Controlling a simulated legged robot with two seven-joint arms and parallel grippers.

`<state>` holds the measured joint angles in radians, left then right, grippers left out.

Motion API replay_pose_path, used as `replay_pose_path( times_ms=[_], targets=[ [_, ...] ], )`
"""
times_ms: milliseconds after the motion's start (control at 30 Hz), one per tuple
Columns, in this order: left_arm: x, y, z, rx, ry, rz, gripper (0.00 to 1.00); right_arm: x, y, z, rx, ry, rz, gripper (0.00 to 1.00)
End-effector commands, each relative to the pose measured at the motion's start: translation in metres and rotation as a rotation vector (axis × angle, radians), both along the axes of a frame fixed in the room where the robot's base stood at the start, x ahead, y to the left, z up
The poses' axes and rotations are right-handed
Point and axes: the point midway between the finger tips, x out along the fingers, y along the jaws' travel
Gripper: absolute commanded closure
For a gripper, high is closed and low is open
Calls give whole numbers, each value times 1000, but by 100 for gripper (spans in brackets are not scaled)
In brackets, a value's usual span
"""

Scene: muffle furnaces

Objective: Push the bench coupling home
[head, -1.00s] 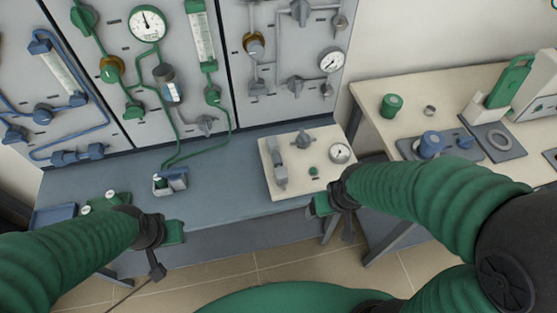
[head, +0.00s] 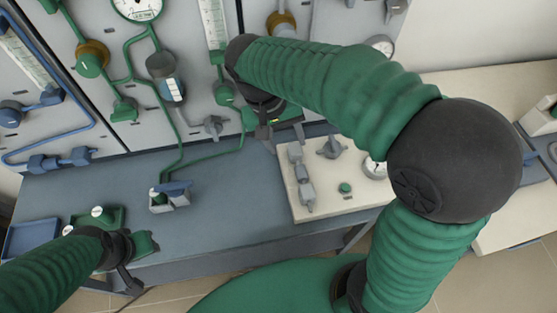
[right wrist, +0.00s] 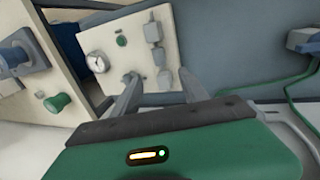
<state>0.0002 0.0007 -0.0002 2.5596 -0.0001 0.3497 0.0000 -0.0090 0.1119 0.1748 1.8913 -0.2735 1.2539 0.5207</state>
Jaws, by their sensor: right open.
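A cream panel (head: 335,205) lies on the blue-grey bench. A grey fitting in several blocks, which looks like the bench coupling (head: 303,178), runs along its left side. I cannot tell whether its parts are fully joined. It also shows in the right wrist view (right wrist: 154,50), beyond my fingers. My right gripper (head: 280,132) is above the bench's back edge, near the panel's far left corner. In the right wrist view its two fingers (right wrist: 158,88) are apart with nothing between them. My left gripper (head: 140,265) is over the bench's front left; its jaws are unclear.
The panel also carries a grey valve (head: 331,147), a green knob (head: 345,188) and a gauge (head: 375,168). A small grey holder (head: 170,198) and a blue tray (head: 33,238) are on the bench. Upright panels with pipes stand behind. The bench between holder and panel is clear.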

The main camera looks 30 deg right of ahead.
Motion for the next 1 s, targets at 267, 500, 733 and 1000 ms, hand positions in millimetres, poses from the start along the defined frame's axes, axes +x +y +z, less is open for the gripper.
replay_pose_path(
  times_ms=[267, 500, 733, 1000],
  targets=[
    [-1, 0, -14, 0, 0, 0, 64, -2, -13, -52, -1, 11, -3, 48],
    [-1, 0, -30, 0, 0, 0, 64, -6, -29, -114, -1, 10, -3, 48],
    [-1, 0, -41, 0, 0, 0, 64, -9, -40, -154, -1, 8, -1, 48],
    [-1, 0, -41, 0, 0, 0, 64, -9, -43, -162, 0, 6, -1, 48]
  ],
)
